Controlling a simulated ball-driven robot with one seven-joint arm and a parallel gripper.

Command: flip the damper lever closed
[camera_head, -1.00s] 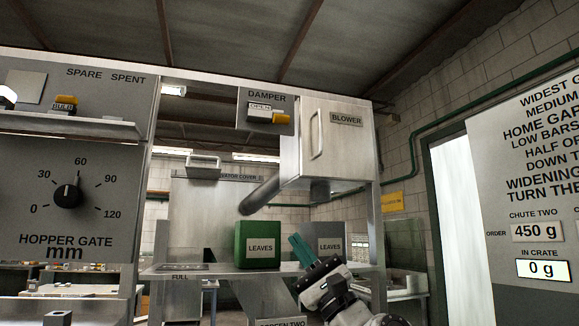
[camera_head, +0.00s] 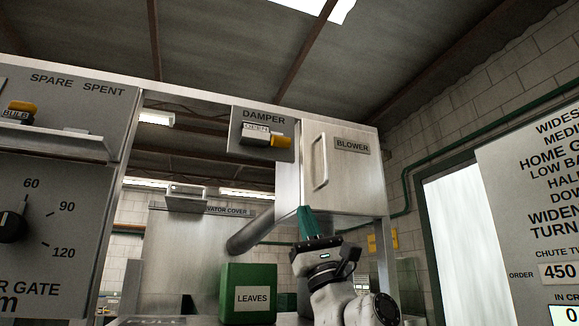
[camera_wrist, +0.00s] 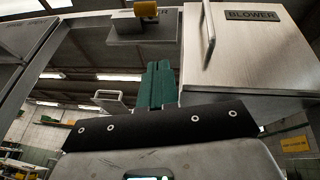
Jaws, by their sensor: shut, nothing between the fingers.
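The damper lever (camera_head: 281,141) has a yellow grip and sits on the grey panel marked DAMPER (camera_head: 263,119), at the top middle of the head view. The grip points right, beside a small label too blurred to read surely. The yellow grip also shows at the top of the wrist view (camera_wrist: 146,9). My gripper (camera_head: 308,210) has green fingers pointing up and is shut and empty. It is below and to the right of the lever, in front of the blower box's lower edge, and apart from the lever. The fingers show in the wrist view (camera_wrist: 156,75) below the lever.
The steel blower box (camera_head: 342,170) with a bar handle (camera_head: 321,163) is close to the right of the damper panel. A green LEAVES bin (camera_head: 248,293) stands lower left of my gripper. A shelf (camera_head: 60,138) juts out at left. The space directly below the damper panel looks open.

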